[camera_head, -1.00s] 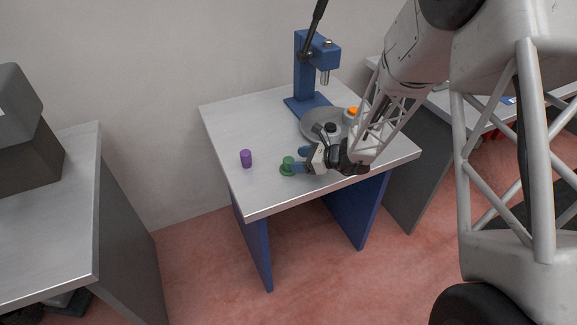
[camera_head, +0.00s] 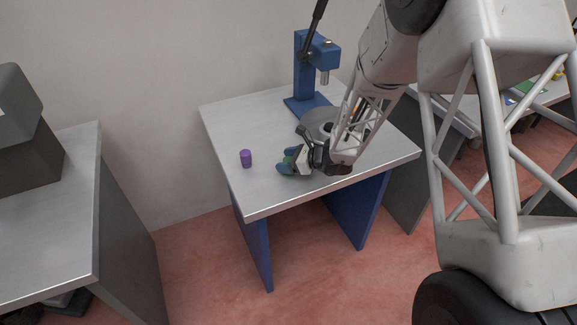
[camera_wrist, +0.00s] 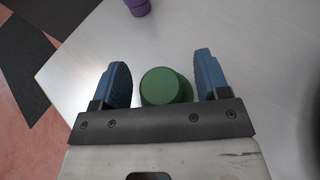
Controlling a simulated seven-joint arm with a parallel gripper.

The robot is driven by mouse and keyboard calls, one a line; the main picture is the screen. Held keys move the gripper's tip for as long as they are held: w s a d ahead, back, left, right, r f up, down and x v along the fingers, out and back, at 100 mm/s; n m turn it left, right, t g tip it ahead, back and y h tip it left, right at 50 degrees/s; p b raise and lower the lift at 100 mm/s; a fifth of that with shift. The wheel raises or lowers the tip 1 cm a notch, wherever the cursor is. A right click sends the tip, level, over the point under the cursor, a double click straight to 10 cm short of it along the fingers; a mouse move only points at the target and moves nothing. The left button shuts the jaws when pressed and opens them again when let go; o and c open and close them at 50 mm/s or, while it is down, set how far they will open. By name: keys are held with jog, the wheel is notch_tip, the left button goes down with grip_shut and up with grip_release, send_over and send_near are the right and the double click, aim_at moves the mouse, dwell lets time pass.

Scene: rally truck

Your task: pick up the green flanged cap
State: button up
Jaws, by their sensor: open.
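The green flanged cap (camera_wrist: 166,87) sits between the two blue fingers of my gripper (camera_wrist: 160,80) in the wrist view, with a gap on each side. In that view its round top shows and its lower part is mostly hidden. In the head view my gripper (camera_head: 286,161) is low over the table's front part, and its fingers hide nearly all of the cap. The fingers are apart and not closed on it.
A purple cylinder (camera_head: 246,158) stands left of my gripper on the metal-topped table (camera_head: 225,125); it also shows in the wrist view (camera_wrist: 138,7). A blue press (camera_head: 306,75) stands at the back. A grey round plate (camera_head: 312,122) lies behind my gripper, partly hidden.

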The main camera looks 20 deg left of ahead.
jog(key=shift+a+f, duration=0.2)
jog(key=shift+a, duration=0.3)
jog(key=shift+c, duration=0.5)
jog(key=c, duration=1)
jog(key=shift+r, duration=0.15)
jog(key=shift+r, duration=1.7)
jog(key=s+d, duration=0.3)
jog(key=s, duration=0.1)
jog(key=s+d+r, duration=0.1)
jog(key=s+d, duration=0.2)
jog(key=s, duration=0.1)
jog(key=s+d, duration=0.3)
jog(key=s, duration=0.2)
jog(key=shift+d+r, duration=0.1)
jog(key=shift+r, duration=0.05)
